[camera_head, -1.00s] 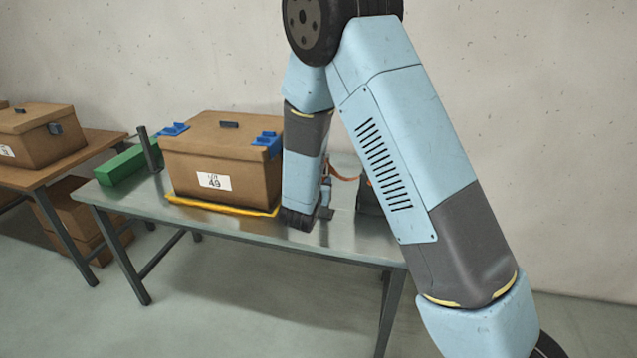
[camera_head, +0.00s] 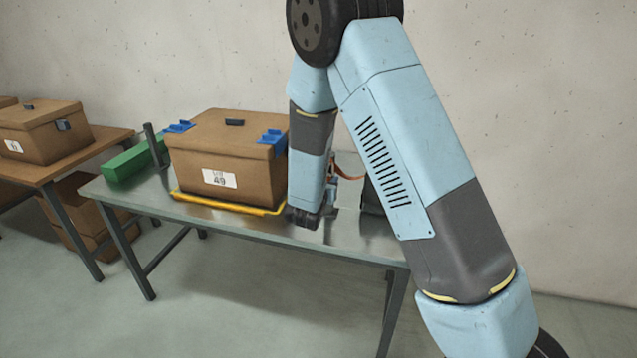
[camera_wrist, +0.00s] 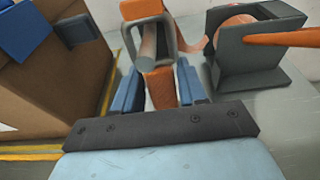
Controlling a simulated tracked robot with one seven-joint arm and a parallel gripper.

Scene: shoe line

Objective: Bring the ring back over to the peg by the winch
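The ring (camera_wrist: 176,36) is a grey squarish loop with orange tabs, upper middle of the wrist view. A round grey peg (camera_wrist: 148,46) shows inside its opening; I cannot tell whether the ring is around it or only in front. My gripper (camera_wrist: 160,85) has its blue fingers close on both sides of the ring's lower orange tab (camera_wrist: 161,92), seemingly holding it. The winch (camera_wrist: 228,62) stands just right, with an orange strap and orange handle (camera_wrist: 285,38). In the head view my arm hides most of the winch (camera_head: 371,198).
A brown box (camera_head: 222,160) labelled 49, with blue corner pieces, sits on a yellow-edged base left of my gripper. A green block (camera_head: 128,165) and dark post (camera_head: 153,147) stand beyond it. The metal table's (camera_head: 270,232) front strip is clear.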

